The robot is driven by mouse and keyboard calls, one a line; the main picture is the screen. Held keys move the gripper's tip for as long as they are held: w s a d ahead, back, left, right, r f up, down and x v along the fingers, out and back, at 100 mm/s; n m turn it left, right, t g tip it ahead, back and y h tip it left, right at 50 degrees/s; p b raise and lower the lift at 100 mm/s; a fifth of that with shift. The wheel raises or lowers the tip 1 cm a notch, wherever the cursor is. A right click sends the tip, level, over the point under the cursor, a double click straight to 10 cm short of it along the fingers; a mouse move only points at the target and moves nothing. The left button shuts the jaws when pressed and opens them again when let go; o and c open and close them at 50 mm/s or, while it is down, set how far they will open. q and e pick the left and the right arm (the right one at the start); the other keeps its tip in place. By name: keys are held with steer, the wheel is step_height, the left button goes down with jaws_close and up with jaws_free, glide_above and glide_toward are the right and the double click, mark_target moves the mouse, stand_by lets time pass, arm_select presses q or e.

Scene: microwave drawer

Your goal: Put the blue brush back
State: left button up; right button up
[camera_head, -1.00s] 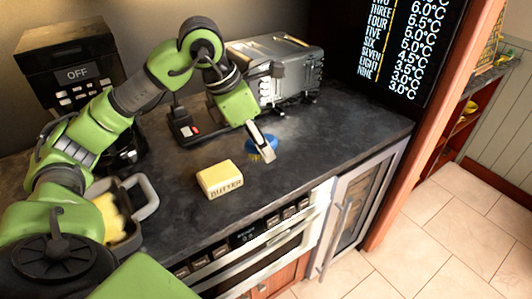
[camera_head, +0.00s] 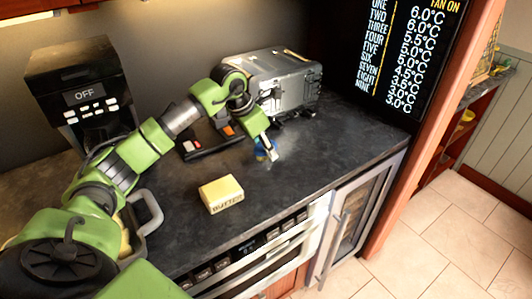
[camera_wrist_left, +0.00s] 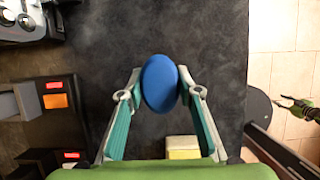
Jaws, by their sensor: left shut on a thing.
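The blue brush (camera_head: 263,157) is a small blue oval, partly hidden by my fingers in the head view. In the left wrist view the blue brush (camera_wrist_left: 160,84) sits between the fingertips. My left gripper (camera_head: 268,152) is shut on it, over the dark counter behind the butter. The left wrist view shows the fingers of my left gripper (camera_wrist_left: 160,92) at both sides of the brush. I cannot tell how far it is above the counter. A small green and dark part at the wrist view's right edge may be my right arm; its jaws are unclear.
A yellow butter block (camera_head: 221,194) lies on the counter (camera_head: 305,150). A silver toaster (camera_head: 285,82) stands behind the gripper, and black devices with red and orange buttons (camera_head: 195,146) lie left of it. A coffee machine (camera_head: 82,95) stands far left. The counter's right part is clear.

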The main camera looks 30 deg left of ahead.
mark_target(266, 156)
arm_select(q)
steer(key=shift+w+a+f, duration=0.15)
steer(key=shift+w+f, duration=0.2)
steer(key=shift+f, duration=0.1)
step_height(266, 156, down, 3)
steer(key=shift+r+p, duration=0.1)
steer(key=shift+p, duration=0.85)
steer(key=shift+f, duration=0.4)
steer(key=o, duration=1.2)
steer(key=shift+r, duration=0.2)
steer(key=b+v, duration=0.2)
steer(key=v, duration=1)
